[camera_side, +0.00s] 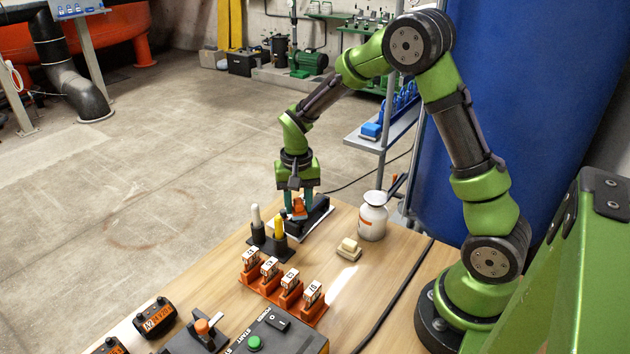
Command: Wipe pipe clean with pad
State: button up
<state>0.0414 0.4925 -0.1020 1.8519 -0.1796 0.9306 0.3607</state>
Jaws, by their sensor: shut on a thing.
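My gripper (299,204) points down at the far corner of the wooden table. Its fingers are shut on a small orange piece (299,211), which I take to be the pad or its handle. The piece is at a dark tray-like holder (318,216) with a pale edge. I cannot tell whether it rests in the holder or is just above it. A large black pipe (82,92) with an elbow stands on the floor at the far left, beside orange pipework (130,25). I cannot tell which pipe the task means. No dirt on it is clear from here.
A white jar (373,218) with a brush and a cream block (348,249) are to the right. Orange labelled blocks (290,285) and a switch box (275,332) lie nearer. A cable crosses the table.

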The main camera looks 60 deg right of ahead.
jog(key=a, duration=0.3)
jog(key=shift+a, duration=0.15)
jog(key=shift+d, duration=2.95)
notch_tip(320, 180, up, 8)
jog(key=shift+a, duration=0.1)
